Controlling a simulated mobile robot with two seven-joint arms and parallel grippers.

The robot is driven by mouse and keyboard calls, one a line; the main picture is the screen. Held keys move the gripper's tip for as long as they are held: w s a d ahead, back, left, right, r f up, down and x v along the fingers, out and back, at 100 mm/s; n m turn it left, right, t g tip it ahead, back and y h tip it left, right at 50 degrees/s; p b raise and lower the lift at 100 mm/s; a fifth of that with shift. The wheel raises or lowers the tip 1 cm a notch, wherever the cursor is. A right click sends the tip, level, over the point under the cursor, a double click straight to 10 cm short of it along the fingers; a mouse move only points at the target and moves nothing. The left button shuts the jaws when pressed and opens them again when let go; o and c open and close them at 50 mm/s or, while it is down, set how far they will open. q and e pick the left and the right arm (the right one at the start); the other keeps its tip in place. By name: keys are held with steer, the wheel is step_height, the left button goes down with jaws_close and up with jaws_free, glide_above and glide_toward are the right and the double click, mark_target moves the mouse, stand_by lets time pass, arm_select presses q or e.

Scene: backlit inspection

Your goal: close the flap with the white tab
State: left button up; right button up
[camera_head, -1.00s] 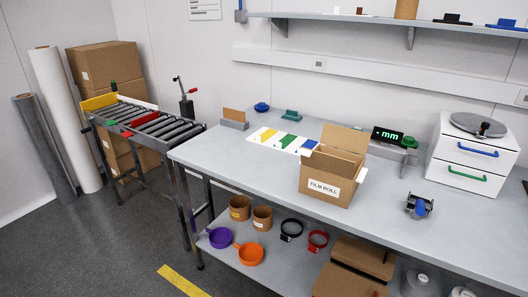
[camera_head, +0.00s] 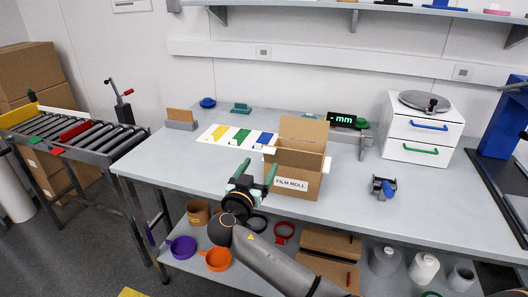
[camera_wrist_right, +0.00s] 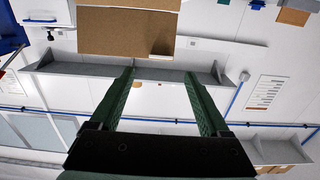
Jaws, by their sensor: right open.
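An open cardboard box (camera_head: 288,186) labelled FILM ROLL stands on the grey bench. Its back flap (camera_head: 303,130) stands upright. Small white pieces show at its left side (camera_head: 269,150) and right side (camera_head: 327,164); I cannot tell which is the tab. My right gripper (camera_head: 258,165), with green fingers, is open and empty, just left of the box's front. In the right wrist view the open fingers (camera_wrist_right: 159,75) have nothing between them. A brown cardboard panel (camera_wrist_right: 128,30) with a pale patch is beyond the tips. My left gripper is not in view.
A colour-striped sheet (camera_head: 236,136) lies behind and left of the box. A green-lit mm display (camera_head: 342,119) stands behind it. A small blue-and-grey device (camera_head: 384,188) and a white drawer unit (camera_head: 421,135) are to the right.

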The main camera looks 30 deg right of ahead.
mark_target(268, 152)
steer(key=p+x, duration=0.1)
steer(key=x, duration=0.5)
steer(key=shift+w+d, duration=0.25)
jaws_close()
stand_by(0.4)
steer(key=shift+f, duration=0.1)
stand_by(0.7)
